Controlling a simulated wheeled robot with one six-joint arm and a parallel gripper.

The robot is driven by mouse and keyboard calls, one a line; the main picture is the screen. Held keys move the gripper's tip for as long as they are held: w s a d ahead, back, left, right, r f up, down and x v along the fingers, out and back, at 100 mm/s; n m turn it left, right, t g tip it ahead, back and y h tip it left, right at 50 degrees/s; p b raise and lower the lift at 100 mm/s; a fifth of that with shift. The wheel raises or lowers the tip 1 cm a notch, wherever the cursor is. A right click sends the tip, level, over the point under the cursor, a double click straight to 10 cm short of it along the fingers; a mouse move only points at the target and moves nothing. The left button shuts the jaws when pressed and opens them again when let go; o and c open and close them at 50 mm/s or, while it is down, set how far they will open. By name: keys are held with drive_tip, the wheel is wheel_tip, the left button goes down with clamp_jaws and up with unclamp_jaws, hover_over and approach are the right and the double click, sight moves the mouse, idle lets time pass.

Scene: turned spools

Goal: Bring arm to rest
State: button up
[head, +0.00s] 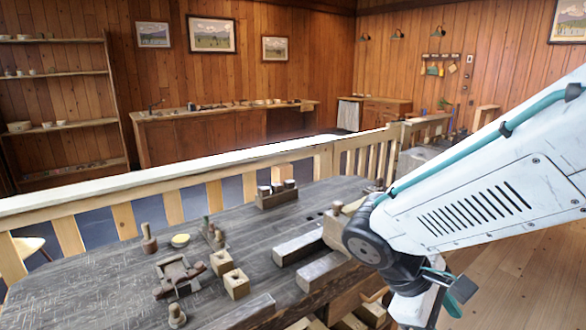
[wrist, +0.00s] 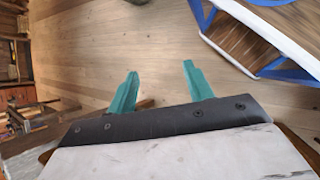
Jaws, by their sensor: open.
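My gripper (wrist: 160,72) shows in the wrist view as two teal fingers spread apart, with nothing between them. Only bare plank floor (wrist: 120,45) lies behind the fingertips. In the head view my white arm reaches in from the right, with its dark wrist joint low over the right end of the workbench (head: 110,265). The gripper's fingers cannot be made out clearly there. Small turned wooden pieces stand on the bench, among them a spool-like piece (head: 149,239) at the left and another (head: 177,315) at the front.
Wooden blocks (head: 236,283) and grey beams (head: 298,247) lie on the bench, near a small rack (head: 276,193). A railing (head: 170,180) runs behind it. Open floor (head: 520,280) lies to the right. A blue-edged white structure (wrist: 265,40) is upper right in the wrist view.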

drive_tip(key=s+d+r+m+t+y, duration=0.2)
drive_tip(key=s+r+m+t+y, duration=0.1)
drive_tip(key=s+r+m+y, duration=0.4)
drive_tip(key=shift+s+d+r+m, duration=0.3)
drive_tip(key=shift+s+m, duration=0.6)
drive_tip(key=shift+m, duration=0.2)
